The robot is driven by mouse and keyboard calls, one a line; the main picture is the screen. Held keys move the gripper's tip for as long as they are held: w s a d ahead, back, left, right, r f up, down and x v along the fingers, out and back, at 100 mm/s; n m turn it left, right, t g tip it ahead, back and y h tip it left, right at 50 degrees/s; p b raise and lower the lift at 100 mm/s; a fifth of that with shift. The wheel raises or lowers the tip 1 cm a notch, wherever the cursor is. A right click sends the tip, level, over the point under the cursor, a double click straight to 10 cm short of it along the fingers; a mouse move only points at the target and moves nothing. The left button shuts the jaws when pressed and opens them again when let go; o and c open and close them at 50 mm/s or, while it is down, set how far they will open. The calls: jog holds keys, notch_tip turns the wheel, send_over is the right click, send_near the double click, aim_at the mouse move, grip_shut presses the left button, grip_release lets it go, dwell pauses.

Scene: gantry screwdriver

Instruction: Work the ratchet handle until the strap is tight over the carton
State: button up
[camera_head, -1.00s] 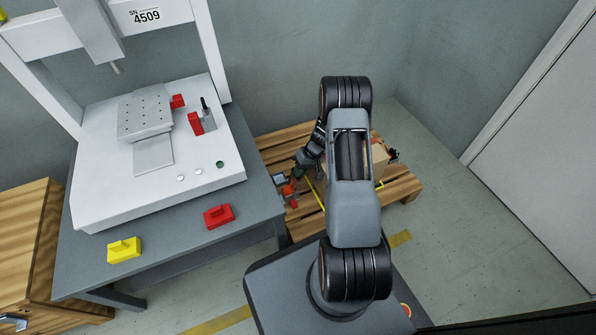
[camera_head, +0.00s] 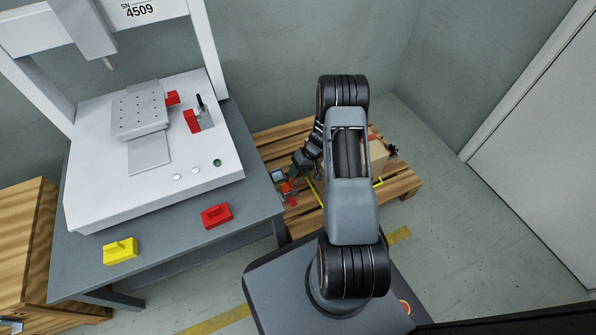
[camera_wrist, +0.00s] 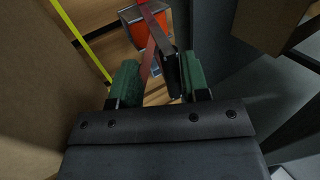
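The carton (camera_head: 378,155) stands on a pallet, partly hidden behind my arm. It fills the left of the wrist view (camera_wrist: 35,90). The yellow strap (camera_head: 315,188) shows beside the carton and runs diagonally in the wrist view (camera_wrist: 82,42). The red-orange ratchet (camera_head: 288,188) lies at the pallet's left side; it shows at the top of the wrist view (camera_wrist: 148,35). My gripper (camera_wrist: 158,80) has green fingertips spread apart. Red and dark handle parts reach between them, close to the right finger. I cannot tell whether they touch.
The wooden pallet (camera_head: 402,181) is close to a grey bench (camera_head: 180,222) on the left. The bench holds a white screwdriver machine (camera_head: 100,200), a red block (camera_head: 216,215) and a yellow block (camera_head: 120,251). Floor is clear at right, before the door (camera_head: 540,140).

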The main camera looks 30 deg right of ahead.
jog(key=p+v, duration=0.5)
jog(key=v, duration=0.8)
jog(key=shift+r, duration=0.35)
jog(key=shift+d, duration=0.1)
jog(key=s+a+r+h+p, duration=0.1)
jog(key=a+r+p, duration=0.35)
jog(key=r, duration=0.75)
jog(key=s+a+r+h+p, duration=0.1)
jog(key=a+r+p, duration=0.1)
jog(key=r+p, duration=0.7)
jog(key=s+a+r+h+p, duration=0.1)
jog(key=a+r+p, duration=0.25)
jog(key=r, duration=1.05)
jog(key=s+a+r+t+h+p, duration=0.1)
jog(key=s+r+p, duration=0.3)
jog(key=r, duration=0.5)
jog(key=s+a+r+t+h+p, duration=0.1)
jog(key=s+a+r+p, duration=0.3)
jog(key=r+p, duration=0.4)
jog(key=s+a+r+t+p, duration=0.1)
jog(key=s+a+r+p, duration=0.1)
jog(key=s+r+p, duration=0.4)
notch_tip(320, 180, up, 4)
jog(key=shift+a+r+n+h, duration=0.1)
jog(key=shift+a+n+h, duration=0.2)
jog(key=shift+h, duration=0.1)
